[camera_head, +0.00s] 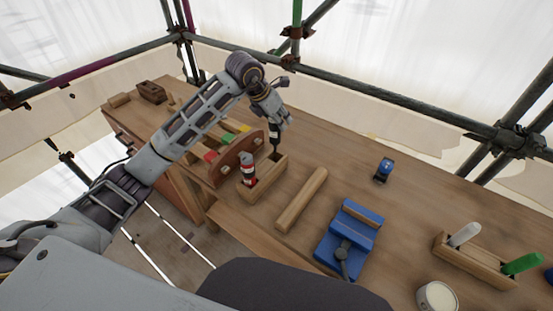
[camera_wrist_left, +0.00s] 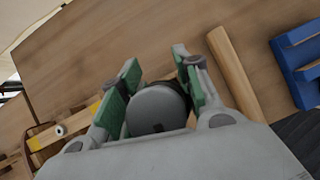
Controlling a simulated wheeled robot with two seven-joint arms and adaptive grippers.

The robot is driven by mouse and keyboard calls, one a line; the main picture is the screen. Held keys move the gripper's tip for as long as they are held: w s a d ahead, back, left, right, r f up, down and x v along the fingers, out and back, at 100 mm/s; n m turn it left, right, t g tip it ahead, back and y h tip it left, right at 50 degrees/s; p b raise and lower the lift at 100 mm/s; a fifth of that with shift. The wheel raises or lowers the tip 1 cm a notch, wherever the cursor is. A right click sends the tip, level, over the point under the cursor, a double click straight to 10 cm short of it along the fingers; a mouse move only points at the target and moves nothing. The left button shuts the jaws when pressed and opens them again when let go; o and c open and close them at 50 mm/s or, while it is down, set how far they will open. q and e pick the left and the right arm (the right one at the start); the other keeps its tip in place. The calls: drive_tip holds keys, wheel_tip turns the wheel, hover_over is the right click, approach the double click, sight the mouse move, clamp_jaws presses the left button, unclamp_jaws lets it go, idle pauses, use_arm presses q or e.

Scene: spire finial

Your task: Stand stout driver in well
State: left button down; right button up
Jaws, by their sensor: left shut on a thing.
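My left gripper (camera_head: 279,119) reaches over the bench from the left and points down. It is shut on the stout driver (camera_head: 275,141), a dark, thick tool held upright. In the left wrist view the driver's round grey end (camera_wrist_left: 158,108) sits between the green pads of my left gripper (camera_wrist_left: 158,80). The driver's lower end is at the far end of a wooden block with a well (camera_head: 268,182); I cannot tell whether it is inside or just above. A red and black tool (camera_head: 248,172) stands at the near end of this block. My right gripper is out of view.
A wooden rack (camera_head: 238,155) with coloured pieces stands just left of the block. A wooden bar (camera_head: 302,199) and a blue vise (camera_head: 349,238) lie to the right. A small blue object (camera_head: 384,169) and a holder with white and green handles (camera_head: 476,262) stand farther right.

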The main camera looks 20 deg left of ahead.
sight(279, 140)
use_arm(q)
drive_tip(key=shift+f+p, duration=0.35)
drive_tip(key=shift+f, duration=2.6)
drive_tip(key=shift+f, duration=2)
drive_tip(key=c, duration=1)
unclamp_jaws()
drive_tip(key=v, duration=1.2)
drive_tip(key=shift+b, duration=0.35)
